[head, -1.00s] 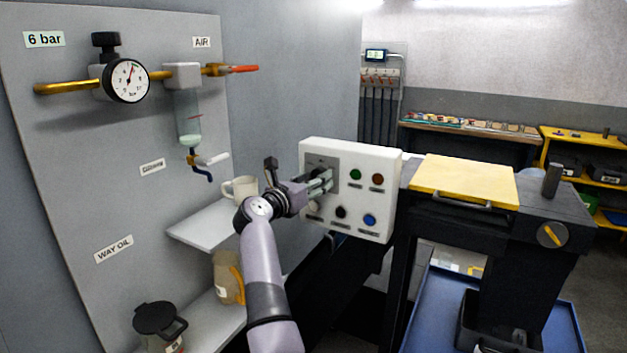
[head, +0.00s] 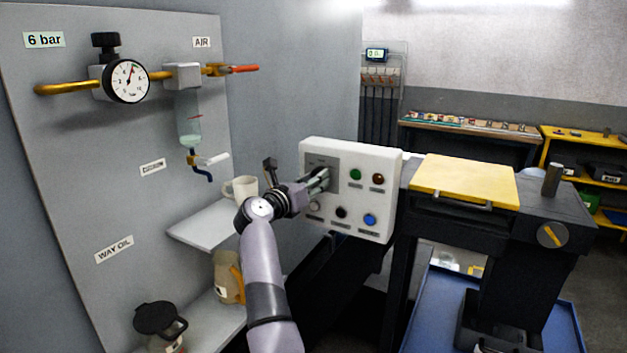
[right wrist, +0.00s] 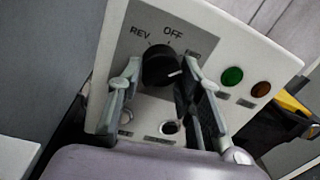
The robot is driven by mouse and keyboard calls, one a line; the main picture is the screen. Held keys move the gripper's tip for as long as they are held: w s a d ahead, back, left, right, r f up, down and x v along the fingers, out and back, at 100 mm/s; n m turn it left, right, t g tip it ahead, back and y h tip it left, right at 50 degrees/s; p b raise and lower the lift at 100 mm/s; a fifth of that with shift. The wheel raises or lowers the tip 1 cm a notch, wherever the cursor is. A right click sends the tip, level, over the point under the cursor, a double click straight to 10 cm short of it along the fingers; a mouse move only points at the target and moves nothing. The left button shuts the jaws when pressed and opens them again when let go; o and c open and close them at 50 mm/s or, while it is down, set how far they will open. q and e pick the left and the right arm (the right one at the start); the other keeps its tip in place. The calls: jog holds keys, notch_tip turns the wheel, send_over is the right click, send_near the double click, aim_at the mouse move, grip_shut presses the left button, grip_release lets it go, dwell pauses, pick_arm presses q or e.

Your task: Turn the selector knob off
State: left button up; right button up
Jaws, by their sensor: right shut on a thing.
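The black selector knob (right wrist: 160,66) sits on a grey plate of the white control panel (head: 349,153), with REV and OFF printed above it and a third, unreadable label to the right. Its white mark points right, away from OFF. My right gripper (head: 322,179) is at the panel's upper left and hides the knob in the head view. In the right wrist view my right gripper (right wrist: 165,82) has one finger on each side of the knob and is shut on it. My left gripper is not in view.
Green (head: 355,175) and brown-red (head: 378,179) buttons sit right of the knob. Below are white, black and blue (head: 370,220) buttons. A mug (head: 242,188) stands on a shelf (head: 205,228) left of the panel. A yellow-topped stand (head: 465,180) is at the right.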

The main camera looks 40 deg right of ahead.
jog(key=shift+s+n+t+p, duration=0.1)
jog(key=shift+n+t+p, duration=0.2)
jog(key=shift+n+p, duration=3.5)
jog(key=shift+n+b, duration=0.8)
jog(key=shift+n, duration=0.1)
jog(key=o, duration=1.2)
jog(key=shift+c, duration=0.2)
jog(key=shift+r, duration=0.1)
notch_tip(320, 180, up, 10)
jog(key=shift+f, duration=0.15)
